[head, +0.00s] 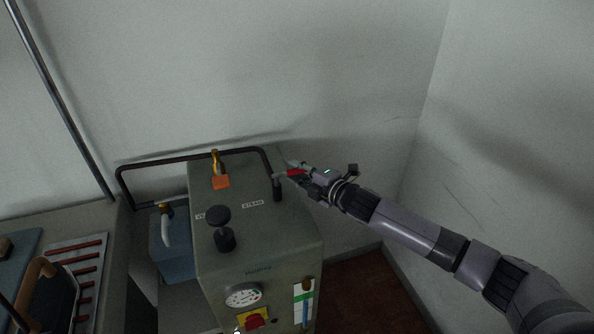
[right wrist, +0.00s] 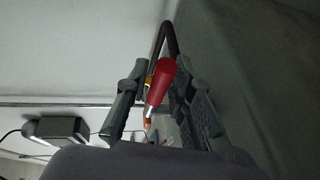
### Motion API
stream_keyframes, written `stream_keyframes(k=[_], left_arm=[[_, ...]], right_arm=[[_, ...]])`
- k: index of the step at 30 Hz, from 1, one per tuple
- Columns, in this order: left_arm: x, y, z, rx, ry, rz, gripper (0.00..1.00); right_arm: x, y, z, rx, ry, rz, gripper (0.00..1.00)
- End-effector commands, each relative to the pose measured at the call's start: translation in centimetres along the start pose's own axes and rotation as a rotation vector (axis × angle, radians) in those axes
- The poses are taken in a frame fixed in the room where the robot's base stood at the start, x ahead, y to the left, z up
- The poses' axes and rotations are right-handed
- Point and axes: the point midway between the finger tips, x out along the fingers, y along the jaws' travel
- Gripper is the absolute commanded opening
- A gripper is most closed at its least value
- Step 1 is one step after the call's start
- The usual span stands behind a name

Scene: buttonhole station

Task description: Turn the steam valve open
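The steam valve (head: 277,190) stands on top of the grey-green machine, right of the "STEAM" label. Its dark stem carries a red lever (head: 294,173) that points right. My right gripper (head: 301,171) is at the lever, at the machine's right rear edge. In the right wrist view the red lever (right wrist: 160,82) lies between the two fingers of my right gripper (right wrist: 157,85). The fingers look open, with a gap on the left side; contact on the right side is unclear. My left gripper is not in view.
A black knob (head: 220,216) and an orange tag (head: 221,182) are on the machine top (head: 262,240). A dark rail (head: 190,158) runs behind, close to the valve. A gauge (head: 243,296) and red switch (head: 256,321) are on the front. A wall stands behind.

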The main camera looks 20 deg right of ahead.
Motion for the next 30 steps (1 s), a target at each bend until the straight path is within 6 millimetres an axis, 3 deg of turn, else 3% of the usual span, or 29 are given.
stream_keyframes(k=[9, 30], left_arm=[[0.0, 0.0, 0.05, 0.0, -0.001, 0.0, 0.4], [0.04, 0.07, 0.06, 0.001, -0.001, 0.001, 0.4]], right_arm=[[-0.02, -0.02, 0.02, 0.0, 0.0, 0.0, 0.0], [-0.05, -0.11, 0.0, 0.003, -0.006, -0.001, 0.0]])
